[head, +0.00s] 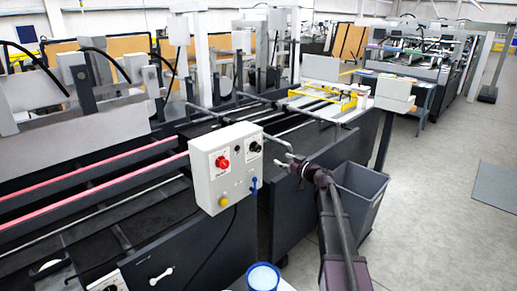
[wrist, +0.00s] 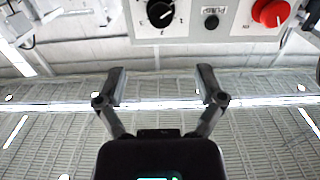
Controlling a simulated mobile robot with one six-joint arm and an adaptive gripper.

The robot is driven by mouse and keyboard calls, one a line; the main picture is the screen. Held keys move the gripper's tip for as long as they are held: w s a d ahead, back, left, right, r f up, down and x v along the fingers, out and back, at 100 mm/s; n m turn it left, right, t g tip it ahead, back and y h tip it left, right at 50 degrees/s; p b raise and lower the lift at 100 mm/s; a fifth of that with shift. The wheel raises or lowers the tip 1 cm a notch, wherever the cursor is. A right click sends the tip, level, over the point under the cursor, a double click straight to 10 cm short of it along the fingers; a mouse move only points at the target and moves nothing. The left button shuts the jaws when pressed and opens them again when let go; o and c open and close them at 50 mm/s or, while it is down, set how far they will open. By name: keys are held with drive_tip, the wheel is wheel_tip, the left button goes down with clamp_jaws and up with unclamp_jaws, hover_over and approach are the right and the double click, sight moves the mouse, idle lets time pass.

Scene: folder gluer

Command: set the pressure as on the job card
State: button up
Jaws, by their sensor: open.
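A light grey control box (head: 222,180) stands on the machine's near side. Its face carries a black knob (head: 254,147) with scale marks, a red knob (head: 222,162) and a yellow button (head: 223,201). In the wrist view the black knob (wrist: 160,13) is at the top, beside a small black PUMP button (wrist: 211,22) and the red knob (wrist: 270,12). My gripper (head: 284,161) is right of the box, apart from it. In the wrist view my gripper (wrist: 161,86) is open and empty, its fingers below the black knob. I cannot make out a job card or the knob's setting.
A grey bin (head: 358,195) stands behind my arm. A blue-topped container (head: 263,277) is at the bottom. Open floor (head: 440,190) lies to the right.

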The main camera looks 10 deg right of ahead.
sight(259, 148)
drive_tip(key=shift+w+a, duration=0.1)
drive_tip(key=shift+w, duration=0.05)
drive_tip(key=x, duration=1.3)
drive_tip(key=shift+w+a, duration=0.2)
